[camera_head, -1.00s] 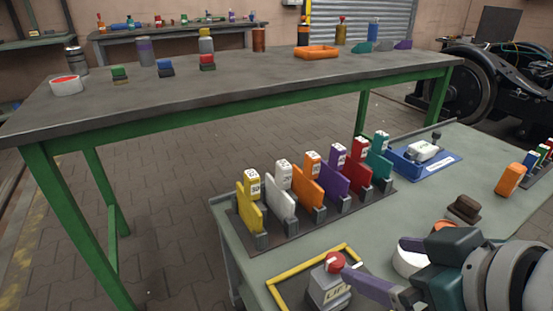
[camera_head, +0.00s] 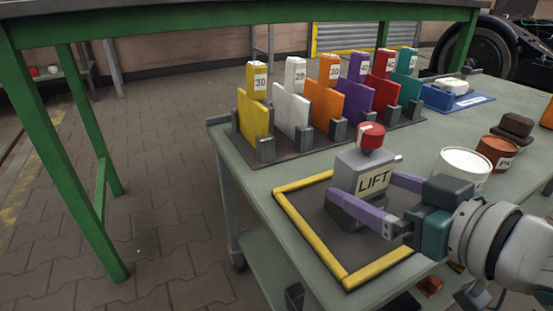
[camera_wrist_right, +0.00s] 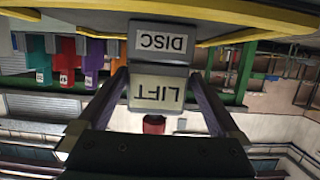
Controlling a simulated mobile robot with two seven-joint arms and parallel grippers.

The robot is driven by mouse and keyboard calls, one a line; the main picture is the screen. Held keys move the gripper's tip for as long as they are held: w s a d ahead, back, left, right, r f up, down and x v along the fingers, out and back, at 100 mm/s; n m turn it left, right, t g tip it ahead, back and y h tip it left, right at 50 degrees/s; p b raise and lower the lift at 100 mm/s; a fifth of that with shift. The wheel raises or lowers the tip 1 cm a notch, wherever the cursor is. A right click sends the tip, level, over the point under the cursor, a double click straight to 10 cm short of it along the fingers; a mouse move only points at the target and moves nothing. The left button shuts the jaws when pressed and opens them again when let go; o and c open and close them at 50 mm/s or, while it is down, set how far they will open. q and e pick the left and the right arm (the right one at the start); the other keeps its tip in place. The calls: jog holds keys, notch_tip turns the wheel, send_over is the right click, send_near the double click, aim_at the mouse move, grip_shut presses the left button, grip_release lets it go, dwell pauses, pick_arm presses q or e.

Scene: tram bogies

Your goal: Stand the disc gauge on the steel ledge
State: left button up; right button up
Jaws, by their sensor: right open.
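The disc gauge (camera_head: 359,176) is a grey block with a LIFT label and a red knob on top. It stands upright on a dark mat inside a yellow frame at the front of the green-grey bench. In the right wrist view the gauge (camera_wrist_right: 158,65) appears upside down, and a DISC label also shows on it. My right gripper (camera_head: 364,188) is open, with one purple finger on each side of the gauge. The wrist view also shows the fingers (camera_wrist_right: 160,80) flanking it; contact cannot be told. I cannot pick out the steel ledge for certain. My left gripper is not in view.
A rack (camera_head: 300,155) of several coloured numbered plates stands behind the yellow frame (camera_head: 312,236). A white tub (camera_head: 464,165), a rust-red tub (camera_head: 499,152) and a dark brown block (camera_head: 514,126) sit right of the gauge. A blue tray (camera_head: 455,99) lies further back.

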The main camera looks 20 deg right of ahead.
jog(key=b+x, duration=0.3)
jog(key=x, duration=0.2)
jog(key=shift+d+f, duration=0.15)
jog(key=shift+w, duration=0.35)
jog(key=shift+s, duration=0.1)
jog(key=shift+c, duration=0.7)
jog(key=c, duration=1.2)
grip_shut()
